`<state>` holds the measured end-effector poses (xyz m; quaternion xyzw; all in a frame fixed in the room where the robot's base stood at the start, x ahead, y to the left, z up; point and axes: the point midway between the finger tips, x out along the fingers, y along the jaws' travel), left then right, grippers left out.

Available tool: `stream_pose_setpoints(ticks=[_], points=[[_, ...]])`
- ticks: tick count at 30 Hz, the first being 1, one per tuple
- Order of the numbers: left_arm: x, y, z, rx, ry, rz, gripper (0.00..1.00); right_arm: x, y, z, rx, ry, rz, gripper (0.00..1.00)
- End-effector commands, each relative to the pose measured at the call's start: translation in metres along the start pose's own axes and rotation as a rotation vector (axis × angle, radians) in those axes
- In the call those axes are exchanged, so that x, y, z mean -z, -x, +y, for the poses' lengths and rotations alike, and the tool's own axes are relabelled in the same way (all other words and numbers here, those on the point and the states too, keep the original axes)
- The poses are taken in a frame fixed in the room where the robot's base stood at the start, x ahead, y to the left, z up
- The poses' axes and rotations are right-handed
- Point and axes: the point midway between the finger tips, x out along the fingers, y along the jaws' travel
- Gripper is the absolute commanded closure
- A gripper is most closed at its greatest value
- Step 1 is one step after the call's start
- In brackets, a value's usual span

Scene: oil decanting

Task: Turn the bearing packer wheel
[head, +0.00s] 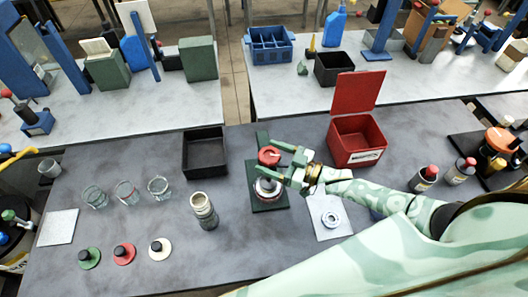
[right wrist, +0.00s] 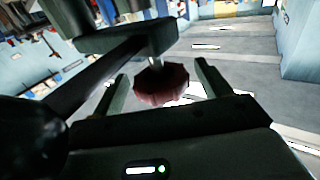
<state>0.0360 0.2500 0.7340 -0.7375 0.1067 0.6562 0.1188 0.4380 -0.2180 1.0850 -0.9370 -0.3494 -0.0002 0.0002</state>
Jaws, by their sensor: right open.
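The bearing packer (head: 270,194) stands on a dark green base in the middle of the near table. Its red wheel (head: 268,156) is at the top. My right gripper (head: 266,158) comes in from the right, open, with its fingers on either side of the wheel. In the right wrist view, the dark red knobbed wheel (right wrist: 160,86) hangs from a short shaft between the two spread fingers, with gaps visible on both sides. Part of the packer is hidden behind the gripper in the head view. My left gripper does not show.
An open red box (head: 358,150) stands right of the packer, a black tray (head: 204,168) to its left. A metal-like cylinder (head: 204,212) and glass beakers (head: 127,193) stand further left. A bearing ring (head: 330,218) lies on a pale sheet below my forearm.

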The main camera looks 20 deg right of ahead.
Motion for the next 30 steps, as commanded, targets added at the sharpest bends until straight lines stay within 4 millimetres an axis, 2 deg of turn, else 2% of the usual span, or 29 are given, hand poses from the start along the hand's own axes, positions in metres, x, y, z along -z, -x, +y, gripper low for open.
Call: stream_pose_setpoints(ticks=[3,6,15,16,20,21,30], points=[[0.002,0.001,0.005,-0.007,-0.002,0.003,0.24,0.001,-0.017,0.001,-0.002,0.000,0.001,0.23],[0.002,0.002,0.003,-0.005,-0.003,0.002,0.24,0.000,-0.024,0.000,-0.001,0.000,0.000,0.23],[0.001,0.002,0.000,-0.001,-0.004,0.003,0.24,0.000,-0.027,0.000,-0.001,0.000,-0.001,0.23],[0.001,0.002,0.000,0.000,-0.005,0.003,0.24,0.000,-0.027,0.000,-0.001,0.000,0.000,0.26],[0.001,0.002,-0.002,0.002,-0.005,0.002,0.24,0.000,-0.027,0.000,-0.001,0.000,0.000,0.62],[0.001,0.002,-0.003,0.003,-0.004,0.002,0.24,0.000,-0.027,0.000,-0.001,0.000,0.000,0.67],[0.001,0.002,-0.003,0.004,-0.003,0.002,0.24,0.000,-0.027,0.000,-0.005,-0.001,0.000,0.67]])
